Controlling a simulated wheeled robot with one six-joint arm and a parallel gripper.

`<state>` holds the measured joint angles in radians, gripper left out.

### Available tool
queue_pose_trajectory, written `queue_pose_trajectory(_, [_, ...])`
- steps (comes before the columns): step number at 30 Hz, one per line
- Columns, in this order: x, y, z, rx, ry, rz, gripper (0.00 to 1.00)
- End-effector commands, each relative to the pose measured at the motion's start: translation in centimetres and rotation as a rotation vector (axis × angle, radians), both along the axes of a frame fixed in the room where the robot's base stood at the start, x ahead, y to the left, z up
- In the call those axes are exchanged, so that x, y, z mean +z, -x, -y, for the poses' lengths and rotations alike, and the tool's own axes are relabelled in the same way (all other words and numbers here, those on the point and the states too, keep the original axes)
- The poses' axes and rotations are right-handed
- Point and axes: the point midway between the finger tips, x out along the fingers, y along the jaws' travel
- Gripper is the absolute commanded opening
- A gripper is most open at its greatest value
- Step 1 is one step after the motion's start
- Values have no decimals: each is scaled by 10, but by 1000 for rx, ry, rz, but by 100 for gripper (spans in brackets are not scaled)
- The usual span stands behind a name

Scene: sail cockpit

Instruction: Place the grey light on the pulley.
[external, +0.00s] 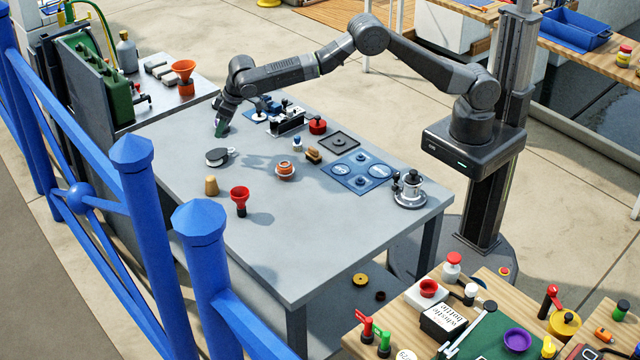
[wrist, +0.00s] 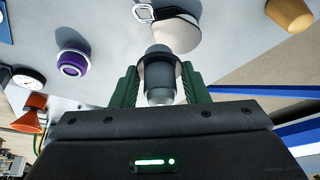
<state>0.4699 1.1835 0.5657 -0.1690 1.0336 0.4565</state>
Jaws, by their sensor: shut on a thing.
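My gripper (external: 221,130) is over the far left part of the grey table, pointing down. In the wrist view my gripper (wrist: 158,84) has its green fingers shut on the grey light (wrist: 159,72), a short cylinder with a wider dark collar and a paler rounded end. In the external view the light cannot be told apart from the fingers. The pulley (external: 217,157), dark and pale with a metal shackle, lies flat on the table just nearer the camera than my gripper. In the wrist view the pulley (wrist: 176,33) is beyond the light, its lower edge partly hidden behind it.
A cork-coloured plug (external: 211,186), a red funnel-shaped piece (external: 240,196) and an orange-and-white round piece (external: 285,169) stand on the table. A blue panel (external: 350,184) and a metal winch (external: 409,192) are at right. Blue railings (external: 140,200) run along the left.

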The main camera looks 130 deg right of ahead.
Motion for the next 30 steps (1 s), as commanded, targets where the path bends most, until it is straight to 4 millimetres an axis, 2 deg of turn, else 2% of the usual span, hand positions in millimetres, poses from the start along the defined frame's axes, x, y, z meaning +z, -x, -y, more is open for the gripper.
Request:
queue_pose_trajectory(7, [-21, 0, 0, 1, 0, -2, 19])
queue_pose_trajectory(12, [-44, 0, 0, 1, 0, 0, 19])
queue_pose_trajectory(23, [-52, 0, 0, 1, 1, 0, 19])
queue_pose_trajectory(24, [-52, 0, 0, 1, 1, 0, 43])
queue_pose_trajectory(27, [-51, 0, 0, 1, 1, 0, 62])
queue_pose_trajectory(30, [-51, 0, 0, 1, 1, 0, 63])
